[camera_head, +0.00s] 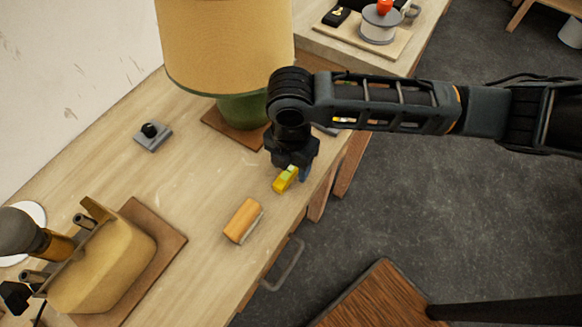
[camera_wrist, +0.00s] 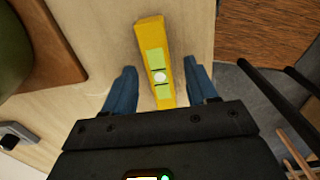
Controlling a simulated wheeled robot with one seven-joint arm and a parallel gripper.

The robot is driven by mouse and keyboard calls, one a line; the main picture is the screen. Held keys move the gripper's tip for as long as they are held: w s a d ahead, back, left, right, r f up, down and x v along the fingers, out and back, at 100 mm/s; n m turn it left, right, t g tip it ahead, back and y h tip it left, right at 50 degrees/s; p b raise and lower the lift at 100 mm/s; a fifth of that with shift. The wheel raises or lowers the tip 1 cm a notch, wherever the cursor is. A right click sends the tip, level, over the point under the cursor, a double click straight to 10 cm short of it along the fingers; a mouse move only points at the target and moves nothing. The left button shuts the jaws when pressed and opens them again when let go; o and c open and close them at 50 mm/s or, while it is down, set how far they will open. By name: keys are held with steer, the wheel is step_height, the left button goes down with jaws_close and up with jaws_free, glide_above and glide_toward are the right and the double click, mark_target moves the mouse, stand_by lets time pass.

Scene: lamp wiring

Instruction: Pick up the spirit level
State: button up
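The spirit level (camera_wrist: 152,38) is a yellow bar with a pale green vial panel, lying on the wooden table near its edge. In the head view the level (camera_head: 285,179) shows just below my gripper, partly covered by it. My gripper (camera_head: 297,170) points down over it. In the wrist view my gripper (camera_wrist: 160,82) has its two blue fingers spread apart, one on each side of the level, with a gap to each side. The level's near end is hidden behind the gripper body.
A lamp with a tan shade (camera_head: 225,45) and green base stands behind the gripper. An orange-topped block (camera_head: 243,220) lies nearby on the table (camera_head: 185,205). A small grey switch-like piece (camera_head: 153,137) sits left. A yellowish housing (camera_head: 105,265) rests on a brown board at lower left.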

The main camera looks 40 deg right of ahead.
jaws_close()
stand_by(0.3)
steer(key=shift+r, duration=0.1)
